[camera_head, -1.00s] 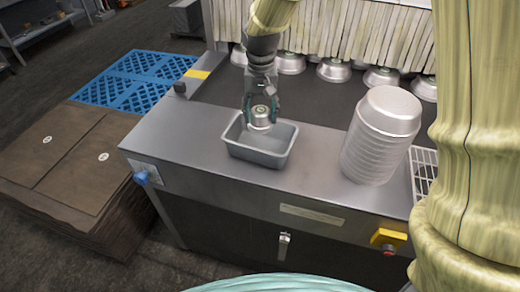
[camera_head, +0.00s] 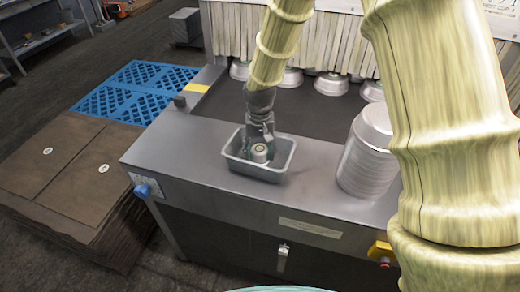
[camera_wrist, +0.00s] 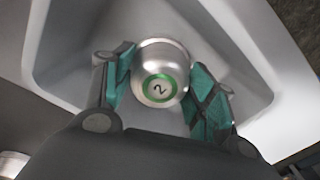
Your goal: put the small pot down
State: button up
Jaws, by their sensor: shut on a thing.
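I cannot tell whether the pot touches the bin's floor. The pot's lower part is hidden.
The bin stands on a metal counter (camera_head: 190,150). A stack of silver pans (camera_head: 366,158) stands to its right. Several pans (camera_head: 331,85) sit at a strip curtain behind. A blue knob (camera_head: 142,191) is at the front left. My arm covers the right side.

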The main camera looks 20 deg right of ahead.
aim_at(260, 149)
jog(key=shift+f, duration=0.25)
jog(key=shift+f, duration=0.1)
jog(key=o, duration=1)
notch_tip(260, 149, up, 12)
jog(key=b, duration=0.3)
jog(key=shift+b, duration=0.3)
